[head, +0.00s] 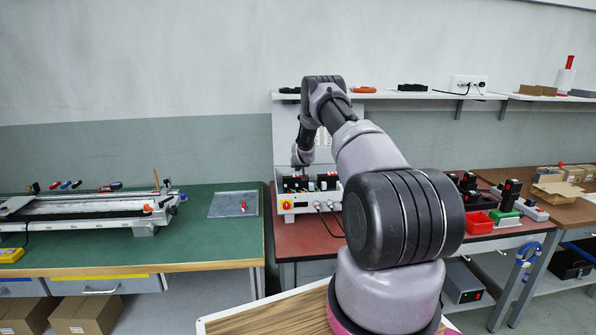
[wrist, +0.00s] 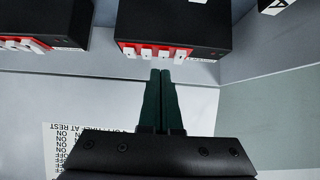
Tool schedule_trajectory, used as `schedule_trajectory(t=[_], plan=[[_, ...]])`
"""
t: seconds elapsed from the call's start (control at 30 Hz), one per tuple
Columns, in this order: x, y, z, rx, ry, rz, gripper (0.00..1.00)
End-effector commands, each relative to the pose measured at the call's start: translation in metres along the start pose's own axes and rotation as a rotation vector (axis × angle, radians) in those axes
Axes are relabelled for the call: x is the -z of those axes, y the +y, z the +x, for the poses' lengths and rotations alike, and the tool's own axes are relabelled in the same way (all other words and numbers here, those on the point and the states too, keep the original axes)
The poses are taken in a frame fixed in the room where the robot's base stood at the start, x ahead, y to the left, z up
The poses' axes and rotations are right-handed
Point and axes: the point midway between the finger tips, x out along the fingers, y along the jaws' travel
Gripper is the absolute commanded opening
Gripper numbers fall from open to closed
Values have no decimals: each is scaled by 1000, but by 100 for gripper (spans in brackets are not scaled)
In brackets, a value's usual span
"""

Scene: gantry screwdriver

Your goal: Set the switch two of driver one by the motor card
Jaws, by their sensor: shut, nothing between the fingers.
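Two black driver boxes with red switch blocks and white switch levers show in the wrist view, one at the middle (wrist: 172,22) and one at the left (wrist: 45,14). I cannot tell which is driver one. My gripper (wrist: 166,74) is shut and empty, its dark green fingertips just below the white levers (wrist: 155,53) of the middle driver. I cannot tell whether they touch. The motor card (wrist: 85,148) is a white printed sheet at lower left, upside down and partly cut off, with ON and OFF lines. In the head view, the drivers (head: 328,182) sit in a white enclosure.
The white enclosure (head: 286,204) stands on a red-topped bench (head: 303,238) and has a red and yellow knob (head: 286,204) in front. Its walls are close around the drivers. A red bin (head: 476,223) stands to the right. A green bench (head: 190,248) is at left. A shelf (head: 420,96) runs above.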

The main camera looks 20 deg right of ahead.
Motion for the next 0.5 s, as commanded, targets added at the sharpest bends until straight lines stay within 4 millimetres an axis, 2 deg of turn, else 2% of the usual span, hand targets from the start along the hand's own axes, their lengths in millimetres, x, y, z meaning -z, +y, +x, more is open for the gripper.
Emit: schedule_trajectory(t=[0.17, 0.27, 0.37, 0.5], plan=[[8, 0, -4, 0, 2, 0, 0], [23, -1, -13, 1, 4, -1, 0], [40, -2, -26, 1, 3, -1, 0], [45, -2, -58, 1, 1, 0, 0]])
